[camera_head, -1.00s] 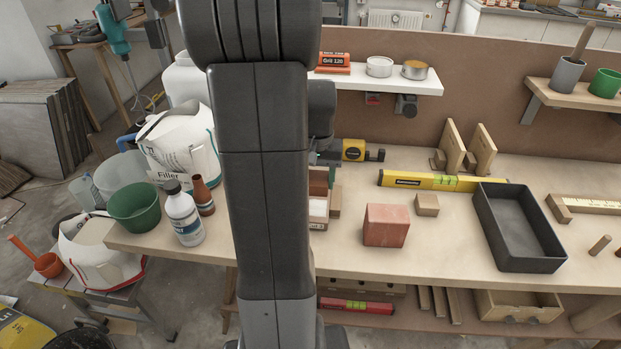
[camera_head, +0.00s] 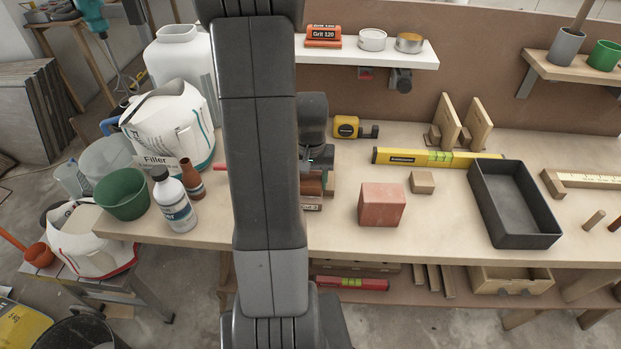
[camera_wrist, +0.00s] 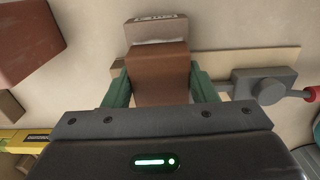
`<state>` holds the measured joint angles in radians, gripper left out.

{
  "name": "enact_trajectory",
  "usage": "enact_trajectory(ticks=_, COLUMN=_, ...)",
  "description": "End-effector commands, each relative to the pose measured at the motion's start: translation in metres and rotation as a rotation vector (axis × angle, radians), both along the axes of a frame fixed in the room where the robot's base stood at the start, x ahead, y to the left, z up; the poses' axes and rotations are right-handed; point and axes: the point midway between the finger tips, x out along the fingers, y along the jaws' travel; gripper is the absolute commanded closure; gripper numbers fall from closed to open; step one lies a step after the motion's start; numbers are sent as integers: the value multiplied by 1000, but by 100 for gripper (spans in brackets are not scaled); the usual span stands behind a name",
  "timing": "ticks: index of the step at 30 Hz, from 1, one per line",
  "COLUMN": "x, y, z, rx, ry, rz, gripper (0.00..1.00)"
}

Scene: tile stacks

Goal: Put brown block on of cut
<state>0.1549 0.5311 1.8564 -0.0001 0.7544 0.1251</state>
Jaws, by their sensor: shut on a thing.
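My gripper (camera_wrist: 160,92) is shut on a brown block (camera_wrist: 160,72), with its green fingers on both sides of it. A block with a pale, lettered end (camera_wrist: 158,28) sits right beyond the brown block in the wrist view; I cannot tell whether the two touch. In the head view, the brown block (camera_head: 313,184) shows just right of my arm, low over the bench, and the lettered block (camera_head: 311,204) is in front of it. My arm hides the left part of both there. I cannot make out a thing marked "cut".
A red block (camera_head: 381,204), a small wooden block (camera_head: 422,182), a yellow level (camera_head: 437,158) and a black tray (camera_head: 525,240) stand to the right. A wooden strip (camera_wrist: 245,62) and a grey tool with a red handle (camera_wrist: 265,85) lie close beside my gripper.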

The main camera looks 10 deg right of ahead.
Motion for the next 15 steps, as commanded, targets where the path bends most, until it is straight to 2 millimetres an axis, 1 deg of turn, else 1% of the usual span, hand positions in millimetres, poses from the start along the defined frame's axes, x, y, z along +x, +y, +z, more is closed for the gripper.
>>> enact_trajectory(ticks=6, x=0, y=0, z=0, rx=0, ry=-1, rz=0, gripper=70)
enact_trajectory(ticks=10, x=0, y=0, z=-4, rx=0, ry=-1, rz=0, gripper=70)
enact_trajectory(ticks=11, x=0, y=0, z=-3, rx=0, ry=-1, rz=0, gripper=44)
enact_trajectory(ticks=12, x=0, y=0, z=-3, rx=0, ry=-1, rz=0, gripper=36)
enact_trajectory(ticks=13, x=0, y=0, z=-3, rx=0, ry=-1, rz=0, gripper=30)
enact_trajectory(ticks=14, x=0, y=0, z=-3, rx=0, ry=-1, rz=0, gripper=26)
enact_trajectory(ticks=15, x=0, y=0, z=-3, rx=0, ry=-1, rz=0, gripper=26)
